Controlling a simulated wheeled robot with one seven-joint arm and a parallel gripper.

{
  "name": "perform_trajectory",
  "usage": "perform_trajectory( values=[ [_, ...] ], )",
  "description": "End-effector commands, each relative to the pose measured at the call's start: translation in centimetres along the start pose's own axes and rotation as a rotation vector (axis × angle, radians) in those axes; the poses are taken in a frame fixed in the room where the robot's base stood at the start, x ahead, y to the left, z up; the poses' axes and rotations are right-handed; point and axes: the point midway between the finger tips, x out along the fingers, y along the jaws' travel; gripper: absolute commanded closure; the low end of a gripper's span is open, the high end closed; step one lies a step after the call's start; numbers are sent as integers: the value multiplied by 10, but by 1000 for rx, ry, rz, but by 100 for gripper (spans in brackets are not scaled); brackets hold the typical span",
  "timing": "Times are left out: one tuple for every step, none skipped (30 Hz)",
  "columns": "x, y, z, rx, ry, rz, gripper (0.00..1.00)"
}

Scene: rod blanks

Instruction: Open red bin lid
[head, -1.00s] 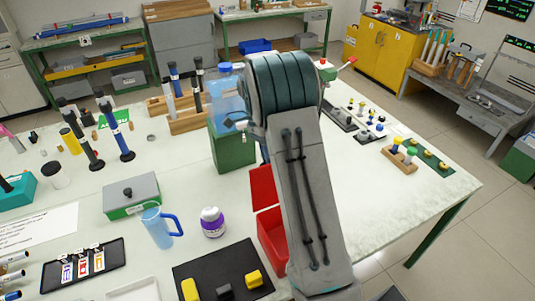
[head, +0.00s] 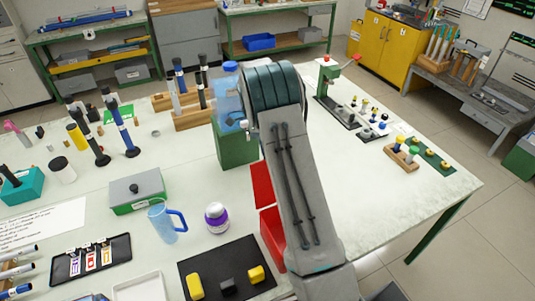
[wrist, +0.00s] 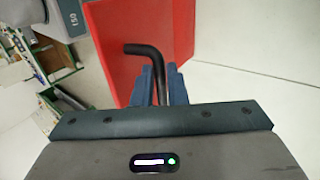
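The red bin (head: 271,236) stands on the table near its front edge, partly hidden behind my arm. Its red lid (head: 261,184) shows as a panel at the bin's far side, tilted up, and the bin looks open. In the wrist view a large red panel (wrist: 150,28) fills the upper middle; I cannot tell whether it is lid or wall. My gripper (wrist: 162,85) has its blue fingers closed around a black bent rod (wrist: 143,49), which lies in front of the red panel. Whether the rod is fixed to the lid is unclear. My arm hides the gripper in the head view.
A green box with a blue water jug (head: 229,105) stands just behind the bin. A purple-white jar (head: 217,218), a blue mug (head: 166,222) and a black tray (head: 205,266) with yellow and dark blocks are to the left. The table right of my arm is mostly clear.

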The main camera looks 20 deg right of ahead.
Motion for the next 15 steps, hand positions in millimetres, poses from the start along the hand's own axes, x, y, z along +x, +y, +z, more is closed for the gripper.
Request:
perform_trajectory(
  values=[
    [5, -1, 1, -1, -1, 9, 73],
    [4, -1, 1, -1, -1, 8, 67],
    [4, -1, 1, -2, 0, 7, 67],
    [3, -1, 1, -2, 0, 6, 67],
    [3, -1, 1, -2, 1, 5, 67],
    [2, -1, 1, -1, 1, 5, 67],
    [2, -1, 1, -1, 1, 4, 67],
    [2, -1, 1, -1, 1, 3, 67],
    [1, 0, 1, -1, 2, 3, 67],
    [1, 0, 1, -1, 2, 2, 67],
    [0, 0, 1, -1, 2, 2, 67],
    [-1, -1, 1, -1, 2, 1, 67],
    [-2, -1, 0, -1, 2, 0, 67],
    [-4, -1, 0, -1, 3, -1, 67],
    [-7, -2, 0, -1, 3, -2, 67]
  ],
)
